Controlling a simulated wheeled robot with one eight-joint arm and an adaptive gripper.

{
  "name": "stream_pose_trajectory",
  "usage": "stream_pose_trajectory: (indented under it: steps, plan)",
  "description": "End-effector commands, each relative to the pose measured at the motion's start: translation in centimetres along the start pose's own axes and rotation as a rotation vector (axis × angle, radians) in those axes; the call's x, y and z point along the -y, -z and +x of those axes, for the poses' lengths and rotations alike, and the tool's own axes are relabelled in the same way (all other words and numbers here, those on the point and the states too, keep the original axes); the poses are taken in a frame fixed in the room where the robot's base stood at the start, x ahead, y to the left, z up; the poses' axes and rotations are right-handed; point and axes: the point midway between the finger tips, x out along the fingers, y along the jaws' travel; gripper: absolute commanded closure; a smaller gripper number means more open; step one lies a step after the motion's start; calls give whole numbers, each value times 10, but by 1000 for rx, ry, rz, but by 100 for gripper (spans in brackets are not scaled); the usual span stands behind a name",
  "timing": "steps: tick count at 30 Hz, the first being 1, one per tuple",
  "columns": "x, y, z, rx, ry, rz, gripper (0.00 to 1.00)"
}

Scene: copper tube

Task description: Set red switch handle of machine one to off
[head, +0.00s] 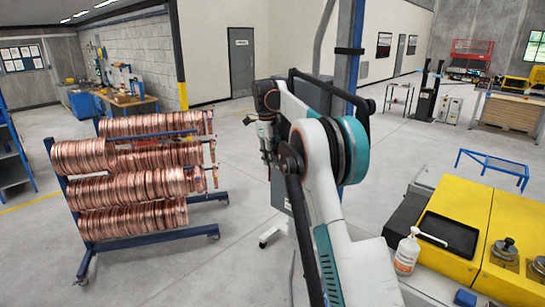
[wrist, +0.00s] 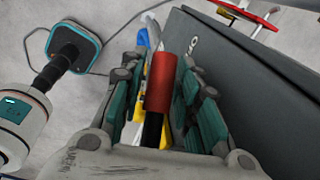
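The red switch handle (wrist: 161,84) is a red cylinder on a black stem in the wrist view. It lies between the two green-padded fingers of my gripper (wrist: 164,98), with narrow gaps seeming to show on both sides. My gripper looks open around the handle; contact is not clear. Beside it is a dark grey machine cabinet (wrist: 235,85) with white lettering, partly cut off by the view. In the head view my gripper (head: 267,140) is beside the grey cabinet (head: 279,188), most of which my arm hides. The handle cannot be made out there.
A blue rack of copper coils (head: 140,170) stands at the left. A yellow machine (head: 460,205) with a pump bottle (head: 406,252) is at the right. A red part (wrist: 245,14) sits near the cabinet's top edge. Floor is open between rack and cabinet.

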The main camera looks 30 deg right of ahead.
Motion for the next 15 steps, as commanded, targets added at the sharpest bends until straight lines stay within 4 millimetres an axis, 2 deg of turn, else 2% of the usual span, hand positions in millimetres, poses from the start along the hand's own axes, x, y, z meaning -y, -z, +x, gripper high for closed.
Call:
stream_pose_trajectory:
  steps: [8, 15]
  plan:
    - [0, 0, -10, 1, 1, 0, 70]
    - [0, -1, -52, 1, 1, -1, 70]
